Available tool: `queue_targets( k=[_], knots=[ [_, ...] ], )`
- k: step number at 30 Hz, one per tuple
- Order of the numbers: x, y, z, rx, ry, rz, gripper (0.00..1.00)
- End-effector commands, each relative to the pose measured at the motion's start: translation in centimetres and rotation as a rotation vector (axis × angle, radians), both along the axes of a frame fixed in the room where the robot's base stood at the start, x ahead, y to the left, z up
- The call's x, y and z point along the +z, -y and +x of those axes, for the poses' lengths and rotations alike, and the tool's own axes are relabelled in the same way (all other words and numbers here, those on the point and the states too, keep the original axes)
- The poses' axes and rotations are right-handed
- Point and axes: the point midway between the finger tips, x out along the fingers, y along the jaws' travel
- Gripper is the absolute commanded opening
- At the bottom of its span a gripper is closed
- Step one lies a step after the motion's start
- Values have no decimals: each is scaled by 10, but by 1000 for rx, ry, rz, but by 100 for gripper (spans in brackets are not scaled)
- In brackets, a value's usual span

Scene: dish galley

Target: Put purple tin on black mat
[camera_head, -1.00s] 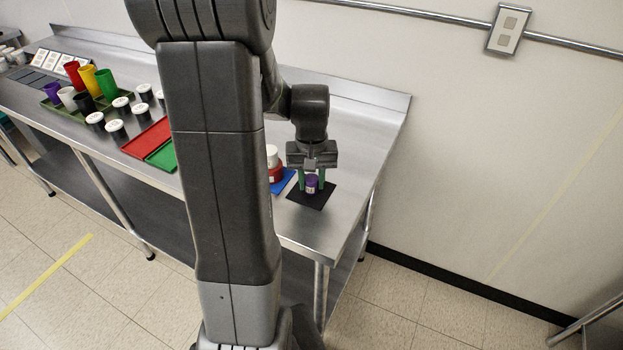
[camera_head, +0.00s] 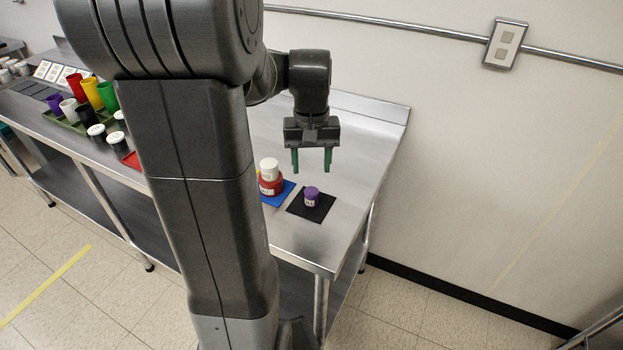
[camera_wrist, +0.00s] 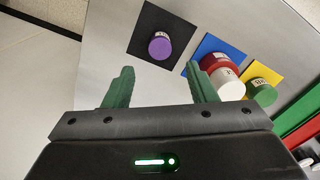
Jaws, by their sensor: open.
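The purple tin (camera_head: 311,196) stands upright on the black mat (camera_head: 323,211) near the right end of the steel table. In the wrist view the purple tin (camera_wrist: 160,46) sits within the black mat (camera_wrist: 150,22), with mat showing around it. My gripper (camera_head: 312,171) is open and empty, raised above and behind the tin, apart from it. In the wrist view both green fingers of my gripper (camera_wrist: 160,88) are spread, with nothing between them.
Left of the black mat, a white tin (camera_head: 269,169) stands on a red tin (camera_head: 271,186) on a blue mat (camera_head: 283,195). The wrist view shows a green tin (camera_wrist: 262,93) on a yellow mat (camera_wrist: 268,77). Cups (camera_head: 93,92) stand far left.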

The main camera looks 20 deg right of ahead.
Motion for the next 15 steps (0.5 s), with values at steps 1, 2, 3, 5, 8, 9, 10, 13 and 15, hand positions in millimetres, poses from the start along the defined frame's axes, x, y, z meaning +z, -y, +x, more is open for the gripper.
queue_targets(
  k=[1,2,3,5,8,9,10,13,15],
  knots=[
    [8,0,1,0,3,-1,52],
    [12,0,1,0,2,-1,52],
    [16,0,1,0,3,-1,52],
    [21,0,0,0,1,0,52],
    [26,0,0,0,1,0,52],
    [26,0,0,0,0,0,52],
    [26,0,0,0,0,0,52],
    [26,0,0,0,-1,0,52],
    [26,0,0,0,-1,0,52]
  ],
)
